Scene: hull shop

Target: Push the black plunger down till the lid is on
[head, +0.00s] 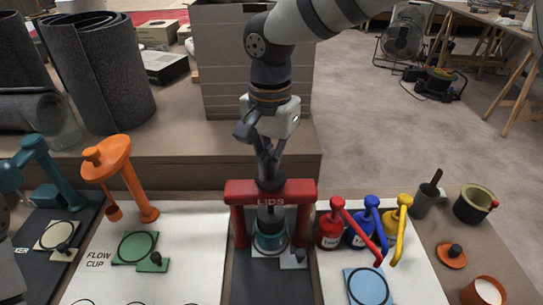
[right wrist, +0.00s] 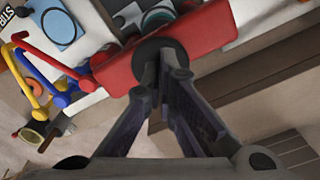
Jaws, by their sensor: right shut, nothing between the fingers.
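The red press marked LIDS (head: 240,195) stands at the middle front. Its black plunger (head: 268,185) has its round top at the crossbar, and this black top also shows in the right wrist view (right wrist: 145,52). A teal-and-grey cup (head: 270,243) stands under the crossbar, with the dark lower part of the plunger above it. The lid cannot be made out clearly. My right gripper (head: 268,174) is shut and empty, pointing down with its fingertips at the plunger's top. Contact looks likely, but the fingertips partly hide it. My left gripper is not seen.
Red, blue and yellow pump bottles (head: 330,230) stand close to the right of the press. An orange stand (head: 122,165) and a green pad (head: 136,247) are to the left. A raised ledge (head: 200,160) with a grey panel (head: 225,70) lies behind.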

